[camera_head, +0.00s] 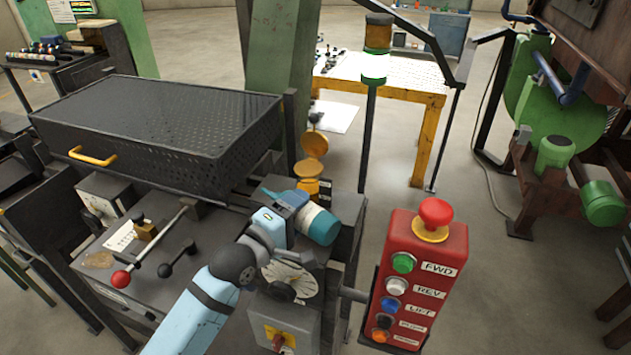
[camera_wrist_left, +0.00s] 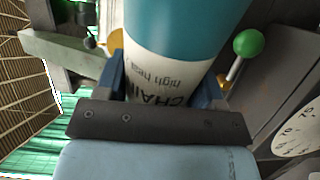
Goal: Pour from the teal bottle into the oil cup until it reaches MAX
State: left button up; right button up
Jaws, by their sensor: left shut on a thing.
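The teal bottle (camera_head: 321,226) is tilted well over in the head view, its broad teal end toward the lower right. Its white label, with CHAIN and "high heat", shows in the left wrist view (camera_wrist_left: 165,75). My left gripper (camera_head: 283,204) is shut on the bottle around the label, with a finger on each side. What looks like the oil cup, a small yellow fitting with round yellow discs (camera_head: 309,168), stands just behind the gripper. My right gripper is not in view.
A red push-button box (camera_head: 421,270) with a red mushroom button stands close at the right. A black perforated cover (camera_head: 160,125) with a yellow handle lies to the left. A red-knobbed lever (camera_head: 121,279) and a dial (camera_head: 292,283) are below.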

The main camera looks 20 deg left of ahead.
pick_arm(q)
jog(key=w+d+r+m+g+h, duration=0.1)
jog(key=h, duration=0.1)
jog(key=w+d+r+m+g+h+b, duration=0.1)
jog(key=h, duration=0.1)
jog(key=shift+w+m, duration=0.15)
jog(key=shift+m, duration=0.15)
notch_tip(320, 180, up, 8)
jog(key=m+g+h+p, duration=0.1)
jog(key=g+h+p, duration=0.3)
jog(key=g+h, duration=0.1)
jog(key=shift+w+d+r+g+h, duration=0.3)
jog(key=shift+w+g, duration=0.1)
jog(key=shift+g, duration=0.4)
jog(key=shift+f, duration=0.1)
dwell(4.8)
